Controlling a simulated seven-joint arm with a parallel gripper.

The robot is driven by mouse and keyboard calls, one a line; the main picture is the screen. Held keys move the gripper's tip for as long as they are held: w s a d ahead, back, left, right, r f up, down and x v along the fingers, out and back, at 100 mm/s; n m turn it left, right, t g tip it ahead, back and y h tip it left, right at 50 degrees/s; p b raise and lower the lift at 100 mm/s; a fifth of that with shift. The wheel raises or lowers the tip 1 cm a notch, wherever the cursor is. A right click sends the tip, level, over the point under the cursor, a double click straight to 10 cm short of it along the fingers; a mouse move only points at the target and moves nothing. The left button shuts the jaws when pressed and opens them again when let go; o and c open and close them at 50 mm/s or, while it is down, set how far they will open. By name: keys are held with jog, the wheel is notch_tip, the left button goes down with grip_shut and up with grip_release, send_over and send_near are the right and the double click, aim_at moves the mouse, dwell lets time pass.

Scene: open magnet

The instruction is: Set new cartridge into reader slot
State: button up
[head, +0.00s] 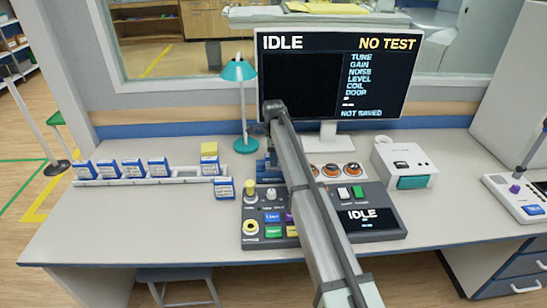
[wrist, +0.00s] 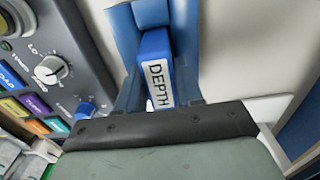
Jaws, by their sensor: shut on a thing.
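In the wrist view a blue cartridge (wrist: 156,50) with a white label reading DEPTH stands between the fingers of my gripper (wrist: 158,92), which is shut on it. A blue upright housing (wrist: 124,28) is directly beyond and around the cartridge's far end; I cannot tell whether the cartridge is inside its slot. In the head view my arm hides the gripper and most of this spot, and only some blue parts (head: 264,168) show behind the console.
A console (head: 375,225) with knobs and coloured buttons lies close in front. A white rack (head: 185,172) at left holds several blue cartridges; another cartridge (head: 224,188) stands before it. A teal lamp (head: 245,145), a monitor reading IDLE (head: 300,85) and a white box (head: 404,158) stand nearby.

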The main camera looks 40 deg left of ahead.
jog(key=shift+f, duration=0.1)
jog(key=o, duration=1.1)
notch_tip(320, 180, up, 12)
jog(key=shift+r, duration=0.15)
